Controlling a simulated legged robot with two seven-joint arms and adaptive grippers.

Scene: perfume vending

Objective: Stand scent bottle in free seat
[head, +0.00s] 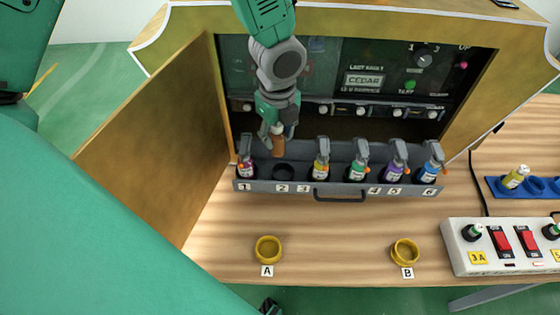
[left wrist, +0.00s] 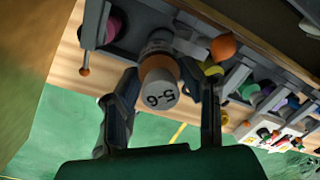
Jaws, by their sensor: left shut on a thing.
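My left gripper (head: 276,133) is shut on an orange-brown scent bottle (head: 278,147). It holds the bottle over the grey rack (head: 262,186) in the open cabinet. The bottle is directly above the empty dark round seat (head: 284,173) by label 2, and appears to be just clear of it. The left wrist view shows the bottle (left wrist: 159,84) between the two fingers, its end marked "5-6" with an orange band. The other rack seats hold bottles, including a purple-and-orange one (head: 246,171) at 1 and a yellow one (head: 321,170) at 3.
The cabinet door (head: 160,150) stands open at the left. Yellow rings A (head: 268,249) and B (head: 404,252) sit on the table in front. A switch box (head: 505,245) and a blue holder (head: 537,186) are at the right. Neighbouring bottle tops stand close on both sides.

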